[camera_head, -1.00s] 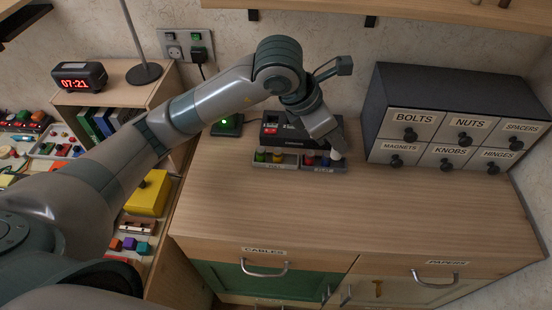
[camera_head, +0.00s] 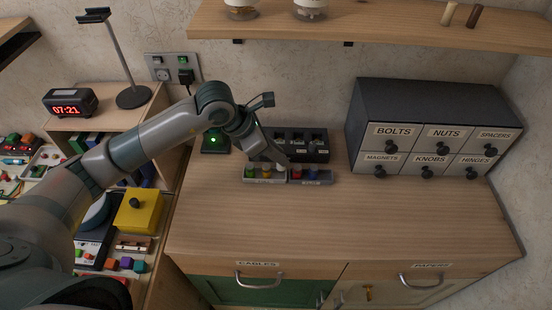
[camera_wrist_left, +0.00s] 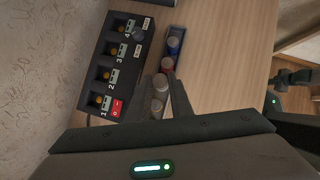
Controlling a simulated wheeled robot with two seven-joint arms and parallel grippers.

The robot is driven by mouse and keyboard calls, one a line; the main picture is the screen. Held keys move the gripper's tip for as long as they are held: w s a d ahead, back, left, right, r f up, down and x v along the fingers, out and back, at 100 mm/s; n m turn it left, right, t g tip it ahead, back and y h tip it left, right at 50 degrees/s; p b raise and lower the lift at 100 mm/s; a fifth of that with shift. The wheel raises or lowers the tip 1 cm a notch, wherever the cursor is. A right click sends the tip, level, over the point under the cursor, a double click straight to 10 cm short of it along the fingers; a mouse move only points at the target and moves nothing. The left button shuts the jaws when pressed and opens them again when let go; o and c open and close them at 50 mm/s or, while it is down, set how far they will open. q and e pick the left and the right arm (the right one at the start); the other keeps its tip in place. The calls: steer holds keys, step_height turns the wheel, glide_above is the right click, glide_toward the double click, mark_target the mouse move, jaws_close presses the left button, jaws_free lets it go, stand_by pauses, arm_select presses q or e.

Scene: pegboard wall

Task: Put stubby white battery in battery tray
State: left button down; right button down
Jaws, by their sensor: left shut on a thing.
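My left gripper (camera_head: 281,163) is shut on the stubby white battery (camera_head: 281,169), which shows as a small pale piece at the fingertips. They are at the right end of the left, grey section of the battery tray (camera_head: 262,181); I cannot tell whether the battery touches its floor. Green and yellow batteries stand in that section. The darker right section (camera_head: 311,181) holds red and blue batteries. In the left wrist view the tray (camera_wrist_left: 147,112) shows several round battery tops beside a dark finger (camera_wrist_left: 181,98), which hides part of it. My right gripper is not seen.
A black charger (camera_head: 308,147) with numbered slots stands just behind the tray. A green-lit device (camera_head: 212,141) is left of it. A dark drawer cabinet (camera_head: 420,108) stands to the right, and a shelf (camera_head: 390,28) hangs above. The counter in front is clear.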

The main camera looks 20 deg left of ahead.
arm_select(q)
steer(key=shift+a+f, duration=0.1)
steer(key=shift+a, duration=0.1)
step_height(320, 180, down, 4)
steer(key=shift+r+p, duration=0.25)
steer(key=shift+p, duration=0.7)
steer(key=shift+f, duration=0.25)
steer(key=shift+f, duration=0.15)
steer(key=c, duration=1.6)
jaws_free()
